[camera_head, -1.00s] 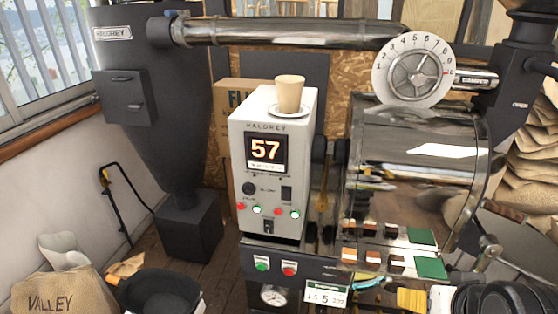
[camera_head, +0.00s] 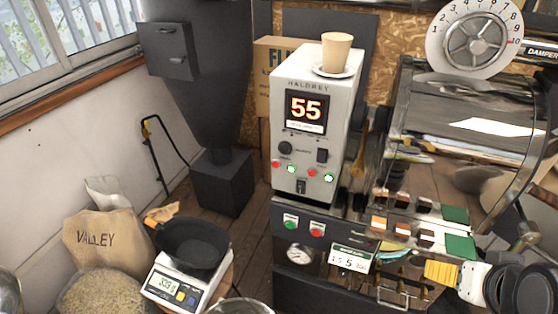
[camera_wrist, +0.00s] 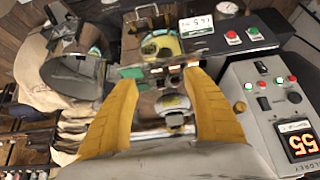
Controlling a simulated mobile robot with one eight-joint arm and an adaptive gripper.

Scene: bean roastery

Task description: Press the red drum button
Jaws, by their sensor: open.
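The red button (camera_head: 316,229) sits on the dark panel below the white control box, right of a green button (camera_head: 290,221). In the wrist view the red button (camera_wrist: 232,38) shows at the upper right, beside the green one (camera_wrist: 253,33). Any lettering by them is too small to read. My gripper (camera_wrist: 160,80) has two yellow fingers, spread apart with nothing held between them. In the head view a yellow finger (camera_head: 441,272) shows at the lower right, to the right of the red button and apart from it.
The white control box (camera_head: 313,140) reads 55 and carries a cup (camera_head: 336,50) on a saucer. A price-like card (camera_head: 351,258) and a gauge (camera_head: 299,255) are near the button. The shiny drum (camera_head: 465,120) stands right. A scale (camera_head: 180,285) with a black pan is lower left.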

